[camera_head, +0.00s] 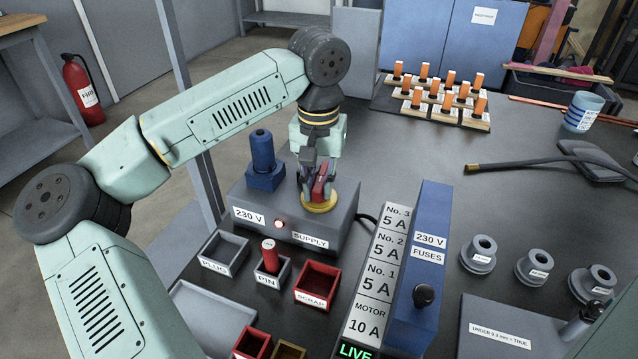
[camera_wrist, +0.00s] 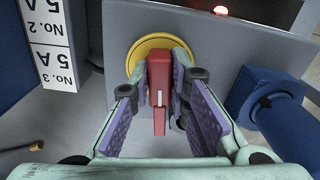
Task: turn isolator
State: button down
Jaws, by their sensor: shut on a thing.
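The isolator is a red handle (camera_wrist: 158,84) on a round yellow plate (camera_wrist: 140,52), set on top of the grey supply box (camera_head: 345,222). In the head view the red handle (camera_head: 321,182) stands above the yellow plate (camera_head: 319,205), partly hidden by my gripper (camera_head: 318,172). In the wrist view my gripper (camera_wrist: 160,92) has its purple-padded fingers on both sides of the red handle, shut on it. A white mark shows on the handle, which runs nearly up and down in the wrist view. A small red lamp (camera_head: 279,223) glows on the box's front.
A blue plug (camera_head: 263,152) in a blue socket stands left of the isolator on the box. In front are small trays labelled PLUG (camera_head: 219,252), PIN and SCRAP (camera_head: 318,284).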

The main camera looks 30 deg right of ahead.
aim_at(318, 184)
jog(key=shift+m, duration=0.6)
jog(key=c, duration=1.5)
grip_release()
jog(key=shift+r, duration=0.1)
notch_tip(318, 184, up, 12)
jog(key=shift+f, duration=0.1)
